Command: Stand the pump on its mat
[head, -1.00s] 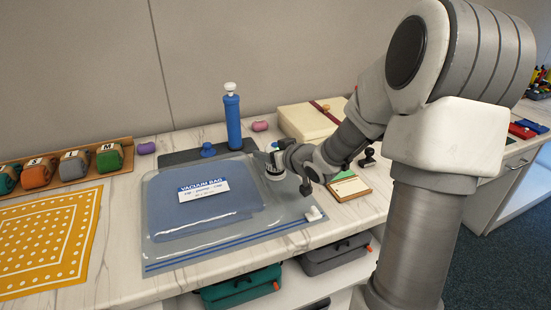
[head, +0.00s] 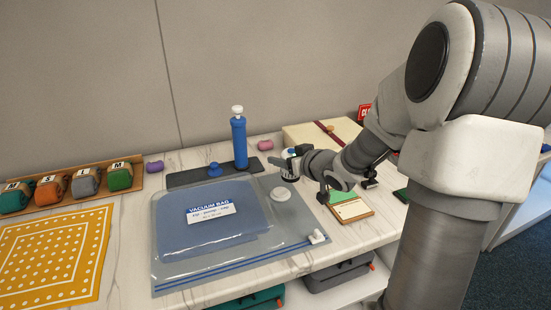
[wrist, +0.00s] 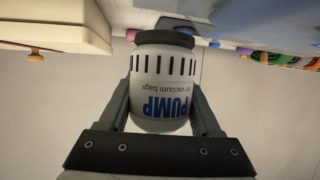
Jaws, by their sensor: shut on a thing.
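My gripper (head: 287,164) is shut on a white pump (wrist: 163,85) with blue "PUMP" lettering, dark slots and a dark end. The wrist view shows it between the two fingers, its lettering upside down in the picture. In the head view the pump (head: 291,173) is small and partly hidden by the gripper, just right of the dark grey mat (head: 190,178). I cannot tell its exact height above the counter. A blue cylinder with a white top (head: 239,140) and a blue knobbed piece (head: 215,170) stand at the mat.
A vacuum bag (head: 175,255) with a bare white valve disc (head: 281,194) lies in front. A cream box (head: 310,138) stands behind my gripper, and a clipboard (head: 352,208) lies to the right. Purple (head: 154,167) and pink (head: 265,145) pieces flank the mat.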

